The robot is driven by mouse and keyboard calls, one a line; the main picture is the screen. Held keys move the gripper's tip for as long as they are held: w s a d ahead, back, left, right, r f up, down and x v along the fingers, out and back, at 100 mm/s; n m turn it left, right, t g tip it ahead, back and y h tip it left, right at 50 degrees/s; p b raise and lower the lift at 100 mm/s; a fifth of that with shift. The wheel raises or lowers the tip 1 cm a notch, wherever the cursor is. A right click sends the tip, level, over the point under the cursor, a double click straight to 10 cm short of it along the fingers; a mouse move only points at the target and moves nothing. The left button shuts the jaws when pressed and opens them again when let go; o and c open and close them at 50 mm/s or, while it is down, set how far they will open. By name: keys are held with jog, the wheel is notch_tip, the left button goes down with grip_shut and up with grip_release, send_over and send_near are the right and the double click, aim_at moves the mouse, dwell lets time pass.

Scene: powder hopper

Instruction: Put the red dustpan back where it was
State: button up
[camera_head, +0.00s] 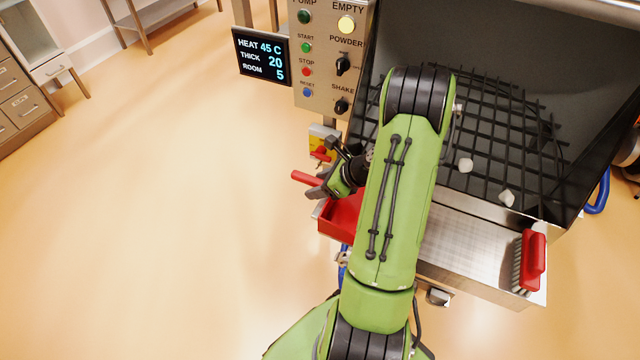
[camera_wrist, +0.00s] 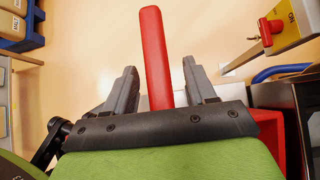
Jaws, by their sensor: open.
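The red dustpan (camera_head: 340,212) rests at the left end of the hopper's steel front shelf (camera_head: 465,240), partly hidden behind my green arm. Its red handle (camera_head: 306,178) sticks out to the left, past the shelf end. My gripper (camera_head: 318,192) is at the handle. In the wrist view the handle (camera_wrist: 155,60) stands between the two grey fingers of my gripper (camera_wrist: 158,85), with gaps on both sides. The fingers are open. Part of the pan (camera_wrist: 270,130) shows at the right in the wrist view.
A red brush (camera_head: 533,260) stands at the shelf's right end. The hopper's black grate (camera_head: 500,130) holds a few pale lumps. A control panel (camera_head: 330,55) and a display (camera_head: 262,60) stand behind my gripper. A yellow switch box (camera_head: 322,140) is close by. The floor at left is clear.

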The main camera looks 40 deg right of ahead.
jog(key=p+v, duration=0.4)
jog(key=v, duration=0.8)
jog(key=w+a+r+n+g+h, duration=0.1)
jog(key=a+r+n+g, duration=0.1)
jog(key=a+r+n, duration=0.45)
jog(key=w+a+r+n+g, duration=0.15)
jog(key=a+r+n, duration=0.25)
jog(key=a+n, duration=0.6)
jog(key=s+a+r+n+h, duration=0.1)
jog(key=s+a+r+n, duration=0.2)
jog(key=s+n, duration=0.3)
jog(key=s+a+r+n+h, duration=0.1)
jog(key=s+a+r+n, duration=0.2)
jog(key=n, duration=0.6)
jog(key=s+a+t, duration=0.1)
jog(key=s+a, duration=0.1)
jog(key=s, duration=0.1)
jog(key=shift+a+r+h, duration=0.2)
jog(key=shift+r+h, duration=0.1)
jog(key=shift+r, duration=0.1)
notch_tip(320, 180, up, 9)
jog(key=p, duration=0.9)
jog(key=shift+r, duration=0.1)
